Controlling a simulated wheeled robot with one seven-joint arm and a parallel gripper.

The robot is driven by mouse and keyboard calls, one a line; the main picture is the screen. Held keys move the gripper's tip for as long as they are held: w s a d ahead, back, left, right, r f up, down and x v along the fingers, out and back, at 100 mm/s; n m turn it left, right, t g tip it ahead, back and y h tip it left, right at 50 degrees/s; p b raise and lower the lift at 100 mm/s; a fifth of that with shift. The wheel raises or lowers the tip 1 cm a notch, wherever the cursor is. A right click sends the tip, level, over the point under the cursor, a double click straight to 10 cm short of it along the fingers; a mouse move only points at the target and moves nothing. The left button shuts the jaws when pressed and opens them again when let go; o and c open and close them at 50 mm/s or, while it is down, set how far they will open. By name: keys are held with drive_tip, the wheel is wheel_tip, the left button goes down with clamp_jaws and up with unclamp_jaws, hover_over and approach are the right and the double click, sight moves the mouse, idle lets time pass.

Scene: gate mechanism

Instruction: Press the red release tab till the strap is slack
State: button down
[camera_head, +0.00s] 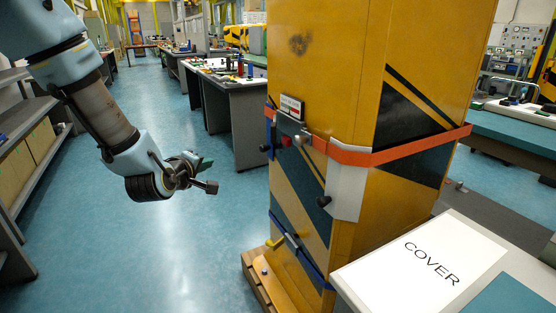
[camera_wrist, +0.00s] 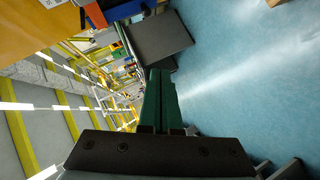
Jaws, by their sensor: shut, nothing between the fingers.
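The orange strap (camera_head: 400,148) runs around a tall yellow column (camera_head: 330,80) and lies close against its faces. A small red piece, apparently the release tab (camera_head: 286,141), sits on the column's left face at the strap's height, just below a small plate. My gripper (camera_head: 205,164) is in the air to the left of the column, clearly apart from the tab and strap. Its green fingers (camera_wrist: 158,98) are together and empty in the wrist view.
A second, blue strap (camera_head: 297,246) is lower on the column, which stands on a wooden pallet (camera_head: 262,283). A white sheet marked COVER (camera_head: 430,262) lies on a table at the front right. Shelves (camera_head: 30,130) stand at the left. Open floor lies below my gripper.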

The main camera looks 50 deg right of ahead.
drive_tip(key=s+d+n+h+b, duration=0.2)
drive_tip(key=s+d+n+h, duration=0.1)
drive_tip(key=s+d, duration=0.6)
drive_tip(key=shift+f+h, duration=0.3)
drive_tip(key=shift+h, duration=0.4)
drive_tip(key=shift+d, duration=0.1)
drive_tip(key=p, duration=0.2)
approach(283, 141)
drive_tip(key=w+d, duration=0.2)
drive_tip(key=w, duration=0.2)
drive_tip(key=shift+s+d+p, duration=0.35)
drive_tip(key=shift+s+d, duration=0.05)
drive_tip(key=shift+d, duration=0.45)
drive_tip(key=shift+s+d+p, duration=0.35)
drive_tip(key=shift+s+d, duration=0.05)
drive_tip(key=shift+d, duration=0.45)
